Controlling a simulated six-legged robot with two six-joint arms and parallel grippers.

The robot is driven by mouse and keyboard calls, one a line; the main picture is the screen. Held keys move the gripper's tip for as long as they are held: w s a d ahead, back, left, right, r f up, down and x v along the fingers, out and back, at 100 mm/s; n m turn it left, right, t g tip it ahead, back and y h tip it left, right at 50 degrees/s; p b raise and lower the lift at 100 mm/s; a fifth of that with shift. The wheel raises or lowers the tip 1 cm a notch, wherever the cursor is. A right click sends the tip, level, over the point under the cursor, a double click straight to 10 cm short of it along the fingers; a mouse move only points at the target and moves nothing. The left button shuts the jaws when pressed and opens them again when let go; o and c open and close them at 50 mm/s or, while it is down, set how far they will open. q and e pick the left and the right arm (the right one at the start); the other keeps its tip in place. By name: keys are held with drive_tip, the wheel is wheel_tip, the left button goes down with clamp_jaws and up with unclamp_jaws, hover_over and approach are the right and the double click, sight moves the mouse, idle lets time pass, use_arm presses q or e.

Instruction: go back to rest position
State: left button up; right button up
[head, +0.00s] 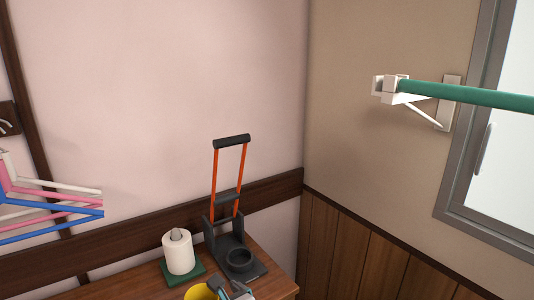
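Neither of my grippers can be made out in the head view, and neither of my arms shows clearly. The task names no object. Some grey and blue pieces (236,291) show at the bottom edge beside a yellow round thing (201,292). They are cut off by the frame, and I cannot tell what they are.
A wooden table (276,282) in the corner holds a white paper roll (178,252) and a black stand with orange uprights (241,258). Coloured hangers (50,212) are at the left. A green pole (465,96) on a white bracket (396,91) juts near the window (500,150).

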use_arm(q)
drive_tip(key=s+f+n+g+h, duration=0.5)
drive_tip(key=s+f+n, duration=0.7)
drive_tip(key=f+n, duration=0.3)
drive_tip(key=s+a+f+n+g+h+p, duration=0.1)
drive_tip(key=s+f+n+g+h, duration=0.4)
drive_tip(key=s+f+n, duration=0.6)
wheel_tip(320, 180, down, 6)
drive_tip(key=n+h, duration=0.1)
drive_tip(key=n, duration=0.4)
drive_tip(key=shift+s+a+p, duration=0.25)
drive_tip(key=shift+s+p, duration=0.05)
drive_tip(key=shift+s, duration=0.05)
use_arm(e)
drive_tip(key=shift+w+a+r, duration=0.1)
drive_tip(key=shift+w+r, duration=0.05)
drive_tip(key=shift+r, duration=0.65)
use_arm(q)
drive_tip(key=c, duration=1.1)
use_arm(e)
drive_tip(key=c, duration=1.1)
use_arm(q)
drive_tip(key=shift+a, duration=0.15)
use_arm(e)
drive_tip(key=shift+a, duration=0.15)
